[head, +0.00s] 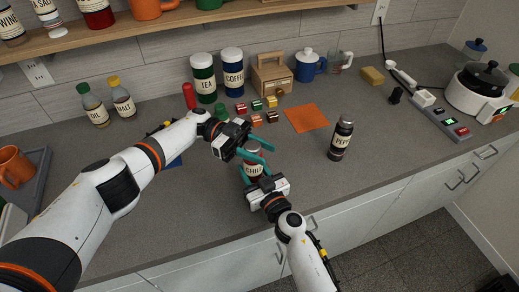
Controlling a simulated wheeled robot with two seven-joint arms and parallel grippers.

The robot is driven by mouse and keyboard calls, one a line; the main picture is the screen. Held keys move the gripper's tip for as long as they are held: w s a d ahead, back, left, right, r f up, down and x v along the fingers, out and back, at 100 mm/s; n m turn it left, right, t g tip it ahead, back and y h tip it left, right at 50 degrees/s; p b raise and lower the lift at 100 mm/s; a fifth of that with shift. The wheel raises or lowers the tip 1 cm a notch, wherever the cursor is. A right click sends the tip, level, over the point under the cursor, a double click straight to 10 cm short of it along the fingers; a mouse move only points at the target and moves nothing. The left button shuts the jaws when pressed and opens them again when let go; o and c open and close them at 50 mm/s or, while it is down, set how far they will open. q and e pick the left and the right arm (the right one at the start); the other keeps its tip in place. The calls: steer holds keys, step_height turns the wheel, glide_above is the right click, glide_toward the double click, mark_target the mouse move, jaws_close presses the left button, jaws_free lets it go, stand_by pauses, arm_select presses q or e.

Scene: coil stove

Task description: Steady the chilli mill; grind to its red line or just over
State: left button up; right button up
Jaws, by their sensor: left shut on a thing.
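The chilli mill (253,171) stands upright on the grey counter near its front edge, a small jar-like body with a pale label reading "CHIL". My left gripper (258,152), with teal fingers, comes in from the left and is shut on the mill's upper part, hiding its top. My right gripper (254,176) comes from the front, low by the mill's body, with teal fingers beside it. Whether those fingers press on the mill is too small to tell. The red line and the level of any ground chilli cannot be made out.
A dark pepper mill (341,138) stands to the right, beside an orange mat (306,118). Several small coloured blocks (257,105) lie behind, before tea (204,77) and coffee (232,72) canisters and a wooden box (271,75). The counter right of the pepper mill is clear.

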mark_target(259, 148)
arm_select(q)
steer(key=shift+f, duration=0.1)
steer(key=o, duration=1)
step_height(259, 148, up, 10)
steer(key=shift+r, duration=0.1)
